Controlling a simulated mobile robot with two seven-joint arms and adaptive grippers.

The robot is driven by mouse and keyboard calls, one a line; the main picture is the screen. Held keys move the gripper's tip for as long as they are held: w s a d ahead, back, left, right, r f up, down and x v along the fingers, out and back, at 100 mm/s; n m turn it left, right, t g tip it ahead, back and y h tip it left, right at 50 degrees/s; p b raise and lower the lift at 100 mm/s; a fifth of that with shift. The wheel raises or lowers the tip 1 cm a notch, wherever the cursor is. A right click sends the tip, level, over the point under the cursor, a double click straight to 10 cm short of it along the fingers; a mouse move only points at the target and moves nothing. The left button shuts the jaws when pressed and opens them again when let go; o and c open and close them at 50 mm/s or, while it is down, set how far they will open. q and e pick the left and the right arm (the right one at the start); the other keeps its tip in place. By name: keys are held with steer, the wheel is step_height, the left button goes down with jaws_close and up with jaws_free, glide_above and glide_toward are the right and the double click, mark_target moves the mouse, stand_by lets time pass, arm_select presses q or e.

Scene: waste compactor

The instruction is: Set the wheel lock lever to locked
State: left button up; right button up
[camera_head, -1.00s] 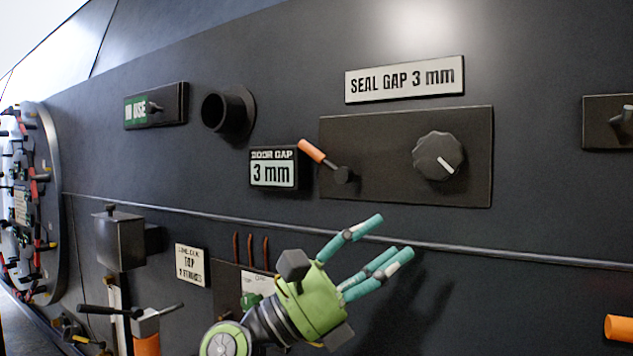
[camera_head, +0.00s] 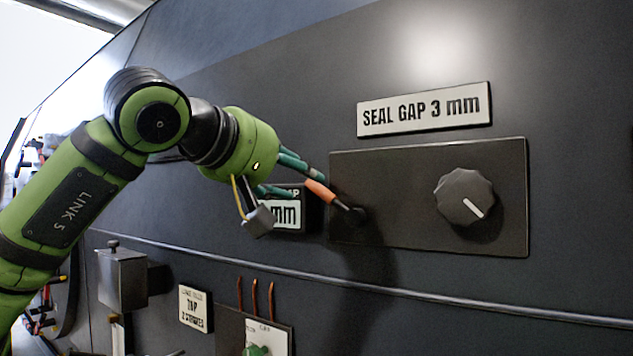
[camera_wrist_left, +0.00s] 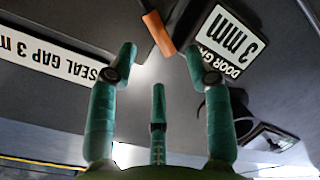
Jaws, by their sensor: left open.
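A lever with an orange handle (camera_head: 319,191) and a dark pivot is on a dark plate (camera_head: 400,238), left of a black knob. Its handle points up and left. No label naming it as a wheel lock shows. My left gripper (camera_head: 296,178) is at the handle's upper left end, fingers pointing right. In the left wrist view, the orange handle (camera_wrist_left: 158,33) shows at the top, between and just beyond the spread fingertips (camera_wrist_left: 160,62). The gripper is open; I cannot tell whether a finger touches the handle. My right gripper is not in view.
The black knob (camera_head: 465,197) and the seal gap sign (camera_head: 424,109) are to the right. The door gap display (camera_head: 289,216) is partly behind my gripper. In the left wrist view, a round dark tube (camera_wrist_left: 222,120) stands out near the right finger. A rail (camera_head: 420,290) runs below.

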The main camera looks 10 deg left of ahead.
mark_target(317, 185)
arm_select(q)
steer(key=p+x, duration=0.1)
steer(key=x, duration=0.4)
steer(key=shift+w+d+f+p, duration=0.15)
steer(key=shift+w+d+p, duration=0.05)
steer(key=shift+w+p, duration=0.1)
jaws_close()
